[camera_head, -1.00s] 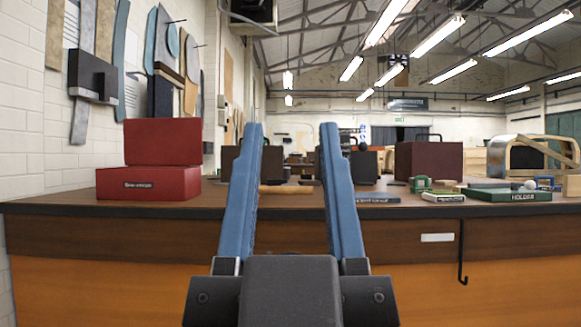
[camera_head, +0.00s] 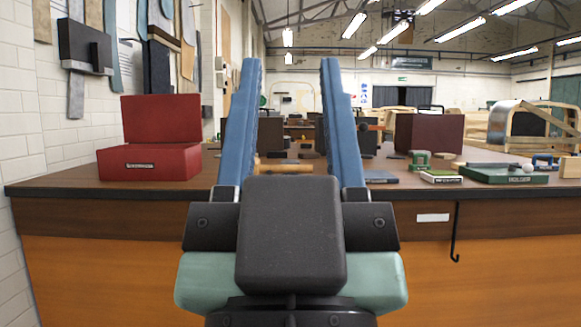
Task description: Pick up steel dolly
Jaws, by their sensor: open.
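My gripper (camera_head: 287,65) is in the middle of the view, its two blue fingers pointing up and apart with nothing held between them. It is in front of the wooden bench (camera_head: 140,205). I cannot pick out the steel dolly for certain. Small dark pieces (camera_head: 307,153) lie on the bench top, seen between the fingers, but they are too small to identify. A light wooden handle (camera_head: 283,168) lies closer, partly covered by the gripper.
An open red box (camera_head: 150,160) stands at the bench's left. At right are a green block (camera_head: 420,159), a small book (camera_head: 442,177), a green tray (camera_head: 500,178) and a maroon box (camera_head: 430,135). A black hook (camera_head: 455,230) hangs at the bench front.

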